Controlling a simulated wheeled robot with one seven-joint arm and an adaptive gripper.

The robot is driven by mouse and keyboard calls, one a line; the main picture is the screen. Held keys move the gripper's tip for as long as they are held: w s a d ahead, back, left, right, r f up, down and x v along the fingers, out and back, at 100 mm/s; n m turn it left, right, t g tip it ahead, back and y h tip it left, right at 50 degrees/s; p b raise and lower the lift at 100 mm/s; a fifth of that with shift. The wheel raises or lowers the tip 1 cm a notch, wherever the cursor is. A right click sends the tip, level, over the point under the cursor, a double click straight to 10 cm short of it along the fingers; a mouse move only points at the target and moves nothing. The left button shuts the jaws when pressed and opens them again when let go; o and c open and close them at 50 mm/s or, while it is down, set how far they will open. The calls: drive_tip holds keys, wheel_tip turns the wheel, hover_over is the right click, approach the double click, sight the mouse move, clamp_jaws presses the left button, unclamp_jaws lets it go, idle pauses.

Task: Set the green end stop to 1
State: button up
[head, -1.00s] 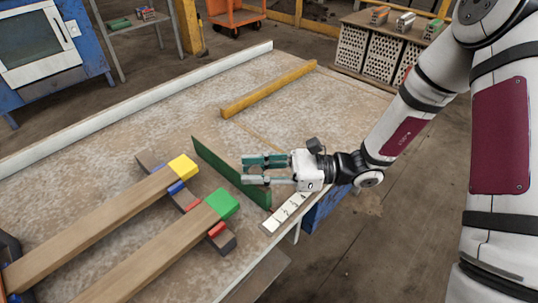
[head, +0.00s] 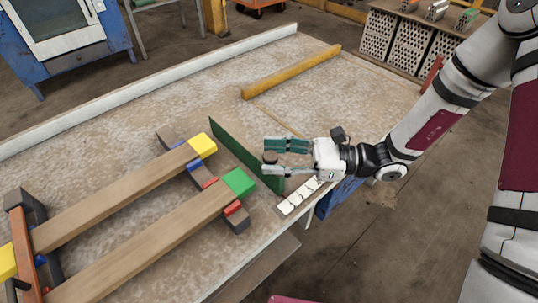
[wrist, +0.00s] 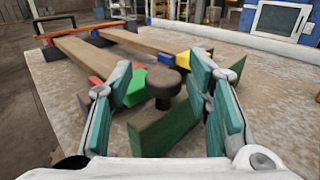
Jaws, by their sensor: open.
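The green end stop is a long green board (head: 240,152) standing on edge on the table. Its near end is beside a white strip with dark marks (head: 300,197), whose digits are too small to read. A dark round knob (wrist: 163,83) rises by the board (wrist: 165,133); it also shows in the head view (head: 270,157). My gripper (head: 268,158) is open at the board's near end. In the wrist view its teal fingers stand on either side of the knob with gaps visible. The fingers hide part of the board.
Two wooden beams (head: 150,235) lie on supports at left, ending in a yellow block (head: 202,145) and a green block (head: 239,182). A yellow bar (head: 292,72) lies farther back. The tabletop (head: 200,100) between bar and board is clear.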

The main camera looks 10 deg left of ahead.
drive_tip(key=w+d, duration=0.1)
drive_tip(key=d, duration=0.9)
drive_tip(key=shift+d, duration=0.2)
drive_tip(key=shift+w, duration=0.1)
drive_tip(key=s+r+n+g+h, duration=0.4)
drive_tip(key=s+r+n+h, duration=0.1)
drive_tip(key=s+r+n, duration=0.15)
drive_tip(key=s+d+r+n+t+h, duration=0.3)
drive_tip(key=s+d+r+n+h, duration=0.15)
drive_tip(key=s+d+h, duration=0.35)
drive_tip(key=s+d+r+n+t+h, duration=0.3)
drive_tip(key=s+d+n+h, duration=0.25)
drive_tip(key=s, duration=0.45)
wheel_tip(320, 180, up, 30)
drive_tip(key=d+t+p, duration=0.1)
drive_tip(key=t+p, duration=0.3)
drive_tip(key=p, duration=2.4)
drive_tip(key=shift+d+r+y, duration=0.15)
drive_tip(key=shift+y, duration=0.2)
drive_tip(key=shift+s, duration=0.1)
